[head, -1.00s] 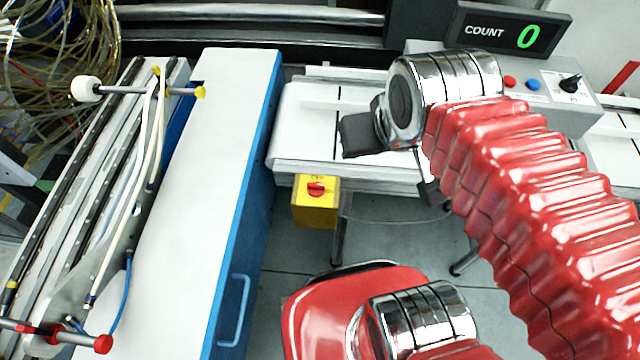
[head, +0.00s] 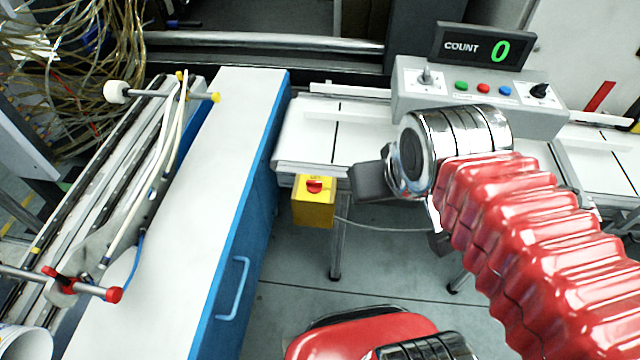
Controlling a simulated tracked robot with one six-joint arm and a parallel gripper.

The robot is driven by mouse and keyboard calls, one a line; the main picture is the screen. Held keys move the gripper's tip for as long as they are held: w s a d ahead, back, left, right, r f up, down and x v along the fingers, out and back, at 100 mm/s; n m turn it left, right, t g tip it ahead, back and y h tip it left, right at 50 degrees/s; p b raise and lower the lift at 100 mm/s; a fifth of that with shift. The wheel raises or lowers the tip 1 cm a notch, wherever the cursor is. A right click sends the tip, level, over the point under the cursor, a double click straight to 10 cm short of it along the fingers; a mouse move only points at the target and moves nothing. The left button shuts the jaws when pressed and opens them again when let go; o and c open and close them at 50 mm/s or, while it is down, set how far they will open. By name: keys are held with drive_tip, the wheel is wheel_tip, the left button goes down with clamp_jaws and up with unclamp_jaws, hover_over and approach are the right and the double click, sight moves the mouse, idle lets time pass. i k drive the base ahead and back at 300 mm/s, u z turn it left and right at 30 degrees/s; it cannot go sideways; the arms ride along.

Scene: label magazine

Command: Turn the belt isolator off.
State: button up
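The belt isolator is a small yellow box (head: 313,210) with a red rotary knob (head: 314,186) on its upper face. It hangs below the near left end of the white belt conveyor (head: 312,125). The marking by the knob is too small to read, and I cannot tell its setting. My red, ribbed arm reaches in from the right. Its chrome wrist and a dark block at its end, which seems part of my gripper (head: 372,182), are to the right of the isolator and apart from it in the picture. The fingertips cannot be made out.
A grey control box (head: 480,98) with a lever, coloured buttons and a black knob stands behind the conveyor, under a counter display (head: 490,46) showing 0. A long white-topped blue cabinet (head: 190,200) stands left. Grey floor and a conveyor leg (head: 336,250) lie below.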

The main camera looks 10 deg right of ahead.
sight(314, 187)
drive_tip(key=u, duration=0.85)
drive_tip(key=i, duration=0.5)
drive_tip(key=u, duration=0.3)
